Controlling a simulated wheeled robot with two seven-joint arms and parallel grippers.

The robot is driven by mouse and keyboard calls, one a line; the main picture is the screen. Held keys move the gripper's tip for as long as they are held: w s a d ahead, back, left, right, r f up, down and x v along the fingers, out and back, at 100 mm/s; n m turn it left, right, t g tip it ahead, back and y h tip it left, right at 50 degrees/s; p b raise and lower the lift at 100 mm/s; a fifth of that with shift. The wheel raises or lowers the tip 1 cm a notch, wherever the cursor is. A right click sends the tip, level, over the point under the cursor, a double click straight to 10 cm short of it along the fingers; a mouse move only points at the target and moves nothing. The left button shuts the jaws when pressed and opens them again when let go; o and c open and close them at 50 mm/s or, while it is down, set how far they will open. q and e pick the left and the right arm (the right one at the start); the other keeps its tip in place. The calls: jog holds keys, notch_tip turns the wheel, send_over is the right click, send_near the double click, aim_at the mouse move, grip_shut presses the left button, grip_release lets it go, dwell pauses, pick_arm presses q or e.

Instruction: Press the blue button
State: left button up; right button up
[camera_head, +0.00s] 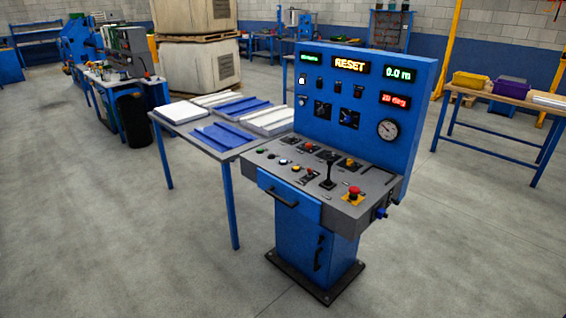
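The blue control console (312,190) stands in the middle of the view, with a sloping grey control panel (335,190) and an upright blue display board (360,95) behind it. A row of small buttons runs along the panel's front left: a green button (260,151), a dark button (271,156), a white button (283,162) and a yellow button (296,168). The dark one may be the blue button, but it is too small to tell its colour. A blue fitting (380,213) sticks out of the console's right side. Neither of my grippers is in view.
A black joystick (328,172) and a red mushroom button (353,193) rise from the panel. A black handle (283,198) juts from its front. A table (236,152) with panels adjoins the console on the left. The floor in front is clear.

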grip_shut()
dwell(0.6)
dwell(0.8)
